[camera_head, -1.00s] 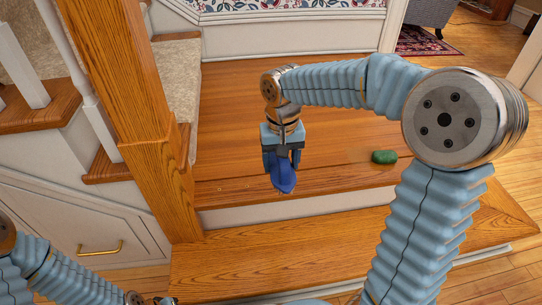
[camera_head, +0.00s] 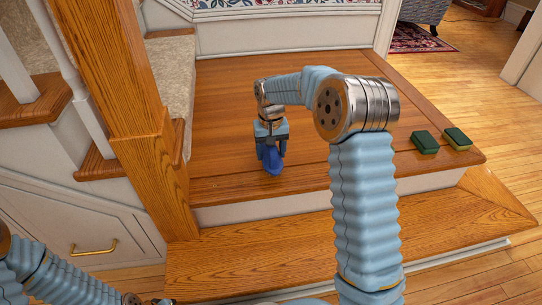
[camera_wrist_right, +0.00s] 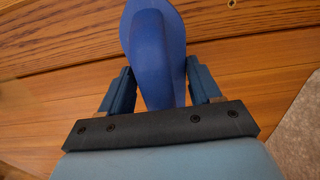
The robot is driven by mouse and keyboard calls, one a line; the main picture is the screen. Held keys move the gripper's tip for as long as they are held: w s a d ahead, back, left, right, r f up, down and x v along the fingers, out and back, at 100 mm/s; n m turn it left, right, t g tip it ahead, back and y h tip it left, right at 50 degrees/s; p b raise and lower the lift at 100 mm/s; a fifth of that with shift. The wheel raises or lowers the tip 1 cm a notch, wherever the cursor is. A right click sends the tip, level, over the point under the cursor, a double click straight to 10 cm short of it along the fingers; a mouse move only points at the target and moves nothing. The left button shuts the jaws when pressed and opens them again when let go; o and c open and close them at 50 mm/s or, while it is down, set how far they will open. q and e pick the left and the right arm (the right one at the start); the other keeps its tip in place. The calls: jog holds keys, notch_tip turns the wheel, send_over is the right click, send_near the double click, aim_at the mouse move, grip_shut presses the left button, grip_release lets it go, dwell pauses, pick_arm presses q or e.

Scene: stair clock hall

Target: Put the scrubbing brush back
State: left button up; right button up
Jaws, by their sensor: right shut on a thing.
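The blue scrubbing brush (camera_head: 272,165) is in my right gripper (camera_head: 270,148), whose jaws are shut on it. It points down over the front left part of the wooden landing (camera_head: 225,105); I cannot tell whether it touches the wood. In the right wrist view the brush (camera_wrist_right: 152,35) shows its rounded blue body sticking out between the two fingers of my right gripper (camera_wrist_right: 158,80). Its underside is hidden.
Two green and yellow sponges, one nearer (camera_head: 425,142) and one farther right (camera_head: 458,138), lie on the landing's right side. A wooden newel post (camera_head: 140,130) stands left of my right gripper. A lower wooden step (camera_head: 330,235) lies in front. The landing's middle is bare.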

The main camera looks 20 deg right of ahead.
jog(key=shift+f, duration=0.9)
jog(key=shift+f, duration=0.1)
jog(key=o, duration=1.1)
notch_tip(320, 180, up, 12)
jog(key=shift+r+p, duration=0.15)
jog(key=shift+p, duration=1.1)
